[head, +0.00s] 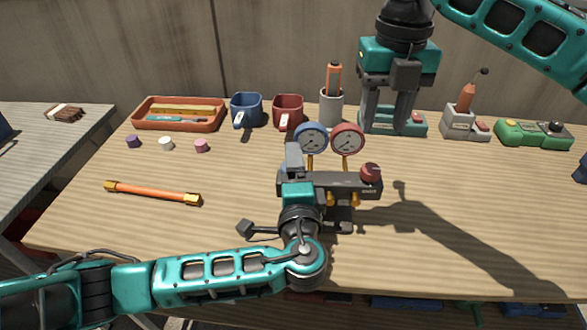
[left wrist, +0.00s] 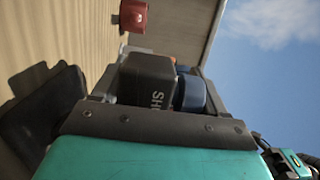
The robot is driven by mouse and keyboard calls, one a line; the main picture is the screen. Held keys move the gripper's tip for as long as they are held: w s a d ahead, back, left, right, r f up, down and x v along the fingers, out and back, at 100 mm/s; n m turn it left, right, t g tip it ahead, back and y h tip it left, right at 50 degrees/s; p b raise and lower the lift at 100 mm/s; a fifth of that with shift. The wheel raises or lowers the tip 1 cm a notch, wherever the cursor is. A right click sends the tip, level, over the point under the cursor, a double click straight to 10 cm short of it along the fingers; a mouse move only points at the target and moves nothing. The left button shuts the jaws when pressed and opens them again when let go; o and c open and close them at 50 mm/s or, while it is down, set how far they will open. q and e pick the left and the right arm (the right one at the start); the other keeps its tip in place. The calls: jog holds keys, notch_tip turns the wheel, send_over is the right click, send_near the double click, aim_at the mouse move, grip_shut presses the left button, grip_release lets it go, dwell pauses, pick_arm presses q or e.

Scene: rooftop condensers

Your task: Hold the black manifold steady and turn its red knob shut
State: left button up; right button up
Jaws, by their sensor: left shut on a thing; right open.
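The black manifold (head: 335,184) stands near the middle of the table, with a blue gauge (head: 311,138) and a red gauge (head: 348,139) above it. Its red knob (head: 371,173) is at its right end. My left gripper (head: 295,168) is shut on the manifold's left part, and its wrist hides some of the body. In the left wrist view, the lettered black body (left wrist: 149,82) sits between the fingers, beside a blue knob (left wrist: 190,95). My right gripper (head: 390,107) is open, fingers down, at the back, away from the red knob.
A teal block (head: 415,125) is at my right gripper. An orange rod (head: 153,194) lies left.

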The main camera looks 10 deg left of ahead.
aim_at(371, 168)
pick_arm(q)
grip_shut()
pick_arm(e)
jog(key=shift+o, duration=1.3)
jog(key=shift+r, duration=0.4)
jog(key=shift+o, duration=0.5)
jog(key=shift+r+m, duration=0.65)
jog(key=shift+m, duration=0.15)
notch_tip(371, 168, down, 12)
jog(key=shift+r, duration=0.1)
jog(key=c, duration=1)
